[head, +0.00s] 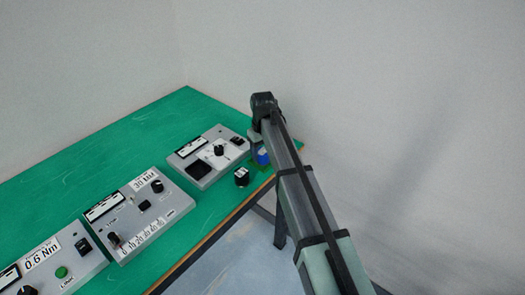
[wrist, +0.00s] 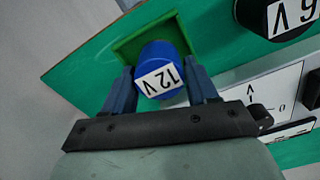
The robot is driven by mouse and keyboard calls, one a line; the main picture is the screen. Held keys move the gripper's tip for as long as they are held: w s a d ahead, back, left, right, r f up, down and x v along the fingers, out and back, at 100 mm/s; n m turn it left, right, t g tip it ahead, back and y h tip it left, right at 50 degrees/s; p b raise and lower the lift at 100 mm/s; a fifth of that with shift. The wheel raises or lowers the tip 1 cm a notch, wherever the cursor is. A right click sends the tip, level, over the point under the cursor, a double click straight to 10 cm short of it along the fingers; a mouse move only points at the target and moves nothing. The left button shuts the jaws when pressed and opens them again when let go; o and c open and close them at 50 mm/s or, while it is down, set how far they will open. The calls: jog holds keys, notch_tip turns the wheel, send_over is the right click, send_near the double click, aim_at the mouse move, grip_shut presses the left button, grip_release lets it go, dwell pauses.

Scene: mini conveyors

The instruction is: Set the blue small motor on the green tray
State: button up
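The blue small motor (wrist: 162,72), labelled 12 V, is at the green tray (wrist: 125,50), over its square recess, in the wrist view. I cannot tell whether it rests on the tray's floor or hangs just above it. My gripper (wrist: 160,72) has one finger on each side of the motor, close to its sides. Whether the fingers press on it is not clear. In the head view the motor (head: 263,157) shows as a small blue patch beside my arm, with the tray (head: 264,168) under it, mostly hidden.
A black motor (head: 241,177) stands left of the tray; it shows in the wrist view (wrist: 287,16) with a white label. Several grey instrument boxes (head: 208,155) line the green tabletop (head: 130,135). The tray is near the table's right corner.

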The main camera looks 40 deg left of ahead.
aim_at(263, 151)
jog(key=o, duration=0.4)
jog(key=shift+r, duration=0.1)
notch_tip(263, 151, up, 12)
jog(key=shift+r, duration=0.1)
dwell(0.5)
